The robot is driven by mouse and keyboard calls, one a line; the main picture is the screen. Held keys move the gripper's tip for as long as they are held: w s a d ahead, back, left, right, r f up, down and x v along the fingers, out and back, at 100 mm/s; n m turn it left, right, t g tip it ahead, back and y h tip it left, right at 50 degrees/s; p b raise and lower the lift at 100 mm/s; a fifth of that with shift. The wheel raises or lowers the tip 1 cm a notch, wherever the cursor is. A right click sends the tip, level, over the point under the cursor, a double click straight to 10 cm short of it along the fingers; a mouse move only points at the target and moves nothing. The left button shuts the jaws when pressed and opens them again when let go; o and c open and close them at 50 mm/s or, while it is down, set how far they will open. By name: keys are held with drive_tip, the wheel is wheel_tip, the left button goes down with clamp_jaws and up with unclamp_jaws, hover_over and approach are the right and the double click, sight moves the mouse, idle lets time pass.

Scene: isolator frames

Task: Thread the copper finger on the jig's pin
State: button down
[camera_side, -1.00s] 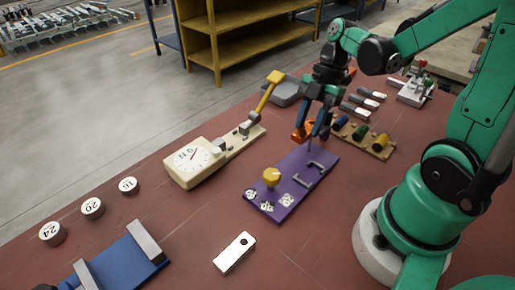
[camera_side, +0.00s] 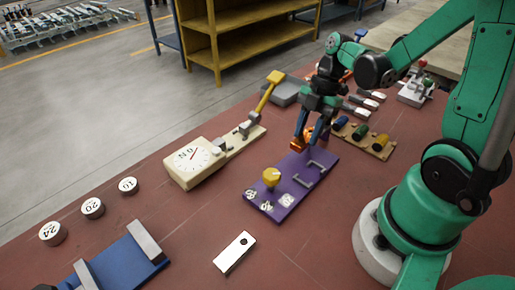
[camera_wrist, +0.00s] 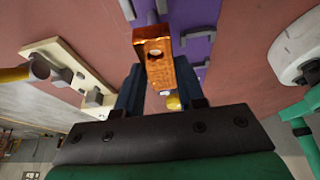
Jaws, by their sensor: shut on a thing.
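My gripper (camera_side: 309,134) is shut on the copper finger (camera_side: 298,146), an orange-brown metal bar. In the side view it is low over the far end of the purple jig plate (camera_side: 262,195). In the wrist view the copper finger (camera_wrist: 158,74) points away from the jaws, with a round hole near its free end. The jig (camera_wrist: 199,48) lies behind it there. The jig also carries a yellow knob (camera_side: 271,176) and grey brackets (camera_side: 309,175). Whether the finger touches the jig is unclear.
A cream dial gauge (camera_side: 178,176) with a yellow lever stands left of the jig. A wooden rack with coloured cylinders (camera_side: 362,139) is close on the right. A pale holed bar (camera_side: 235,253) lies in front. Numbered discs (camera_side: 92,208) and a blue fixture (camera_side: 118,263) are at left.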

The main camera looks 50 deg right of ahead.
sight(309, 135)
drive_tip(key=shift+f, duration=1.75)
drive_tip(key=shift+c, duration=2.3)
unclamp_jaws()
drive_tip(key=shift+v, duration=2.8)
drive_tip(key=shift+w+a+r+m, duration=0.15)
drive_tip(key=shift+a+r+m, duration=0.1)
drive_tip(key=shift+m, duration=0.15)
drive_tip(key=w+a+r+m+t+h, duration=0.2)
drive_tip(key=a+r+m+t+h, duration=0.2)
drive_tip(key=m, duration=1.3)
drive_tip(key=a+r+t, duration=0.2)
drive_tip(key=a+t, duration=0.1)
drive_tip(key=a, duration=0.1)
drive_tip(key=shift+r+h, duration=0.15)
drive_tip(key=shift+h, duration=0.15)
